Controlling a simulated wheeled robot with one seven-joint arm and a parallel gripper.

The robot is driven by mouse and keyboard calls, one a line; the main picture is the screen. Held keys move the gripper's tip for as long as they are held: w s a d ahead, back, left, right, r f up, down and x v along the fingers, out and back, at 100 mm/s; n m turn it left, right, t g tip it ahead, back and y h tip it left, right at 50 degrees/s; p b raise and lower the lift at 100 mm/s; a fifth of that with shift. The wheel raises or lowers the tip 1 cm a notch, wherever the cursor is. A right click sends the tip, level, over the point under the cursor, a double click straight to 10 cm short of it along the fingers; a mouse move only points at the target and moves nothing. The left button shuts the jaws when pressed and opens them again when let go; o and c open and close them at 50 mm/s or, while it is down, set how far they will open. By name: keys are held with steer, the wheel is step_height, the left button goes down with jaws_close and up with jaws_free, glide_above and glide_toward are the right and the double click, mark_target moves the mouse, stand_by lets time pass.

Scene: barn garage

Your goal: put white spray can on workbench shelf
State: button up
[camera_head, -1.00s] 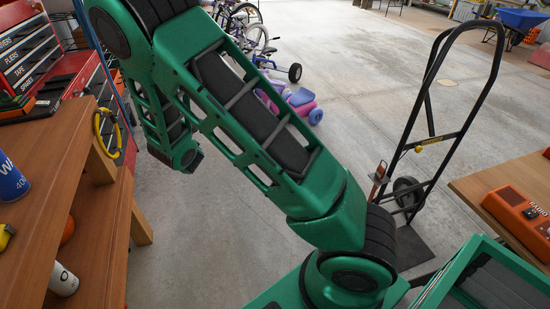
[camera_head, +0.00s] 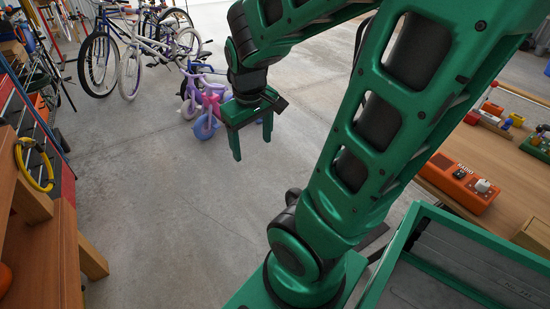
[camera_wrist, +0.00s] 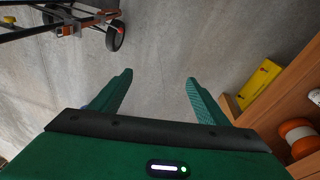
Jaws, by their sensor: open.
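My gripper (camera_head: 252,143) is open and empty, hanging over the bare floor in the head view. In the wrist view its two fingers (camera_wrist: 160,78) are spread with only concrete between them. The wooden workbench (camera_head: 52,255) is at the left edge of the head view, left of the gripper; only part of it shows. A wooden shelf edge (camera_wrist: 270,112) is on the right of the wrist view. A small white object (camera_wrist: 315,97) is cut off at the right edge there; I cannot tell whether it is the white spray can. No spray can is clear in the head view.
A yellow box (camera_wrist: 259,84) and an orange-and-white item (camera_wrist: 297,132) are at the shelf. Bicycles (camera_head: 130,55) and a small pink-and-purple bike (camera_head: 207,103) stand behind. A table with an orange radio (camera_head: 459,182) is at right. The middle floor (camera_head: 160,190) is clear.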

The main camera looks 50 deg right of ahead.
steer(key=s+a+r+m+g+y, duration=0.1)
steer(key=s+m, duration=0.3)
steer(key=s, duration=0.7)
steer(key=shift+a+r+g+y, duration=0.4)
steer(key=shift+a+r, duration=0.05)
steer(key=shift+a, duration=0.35)
steer(key=shift+w, duration=0.1)
